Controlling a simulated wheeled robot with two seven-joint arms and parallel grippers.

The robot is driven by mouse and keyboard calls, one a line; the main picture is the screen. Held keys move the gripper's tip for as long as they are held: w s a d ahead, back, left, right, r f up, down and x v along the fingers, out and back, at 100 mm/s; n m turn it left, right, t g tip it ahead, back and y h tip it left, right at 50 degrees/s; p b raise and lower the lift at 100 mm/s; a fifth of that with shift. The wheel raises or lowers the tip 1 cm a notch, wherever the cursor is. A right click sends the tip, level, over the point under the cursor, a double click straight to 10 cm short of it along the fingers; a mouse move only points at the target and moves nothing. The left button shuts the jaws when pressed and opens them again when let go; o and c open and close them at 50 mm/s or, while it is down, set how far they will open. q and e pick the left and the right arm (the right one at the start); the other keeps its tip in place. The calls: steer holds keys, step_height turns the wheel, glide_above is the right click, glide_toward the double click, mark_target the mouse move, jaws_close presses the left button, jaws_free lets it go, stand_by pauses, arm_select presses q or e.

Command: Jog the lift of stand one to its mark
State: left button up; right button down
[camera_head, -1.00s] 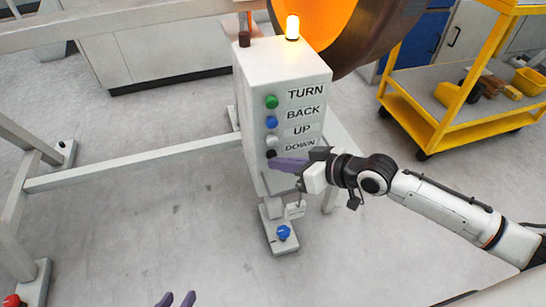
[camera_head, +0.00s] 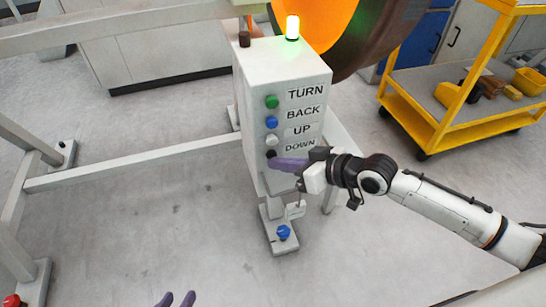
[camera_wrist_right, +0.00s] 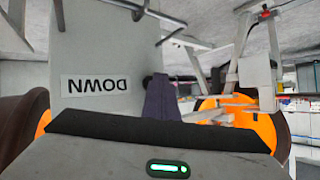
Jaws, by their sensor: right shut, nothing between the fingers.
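The white control box (camera_head: 284,80) stands in the middle of the head view with green TURN (camera_head: 271,102), blue BACK (camera_head: 271,122), white UP (camera_head: 271,140) and black DOWN (camera_head: 270,154) buttons. A lamp (camera_head: 292,27) on its top glows green. My right gripper (camera_head: 275,164) is shut and empty, its purple fingertips at the DOWN button. In the right wrist view the fingers (camera_wrist_right: 160,100) reach the dark button beside the upside-down DOWN label (camera_wrist_right: 95,85); contact is hard to tell. My left gripper (camera_head: 177,299) shows only its purple fingertips at the bottom edge, apart from each other.
An orange and dark wheel (camera_head: 340,35) is behind the box. A blue knob (camera_head: 283,232) sits on a foot below it, and a red knob (camera_head: 12,300) at lower left. Grey frame beams (camera_head: 130,162) cross the left. A yellow cart (camera_head: 420,100) stands at right.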

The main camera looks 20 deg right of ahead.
steer(key=shift+s+p, duration=0.9)
steer(key=shift+s, duration=0.1)
steer(key=s+p, duration=0.4)
steer(key=shift+s+d, duration=0.15)
steer(key=shift+s, duration=0.25)
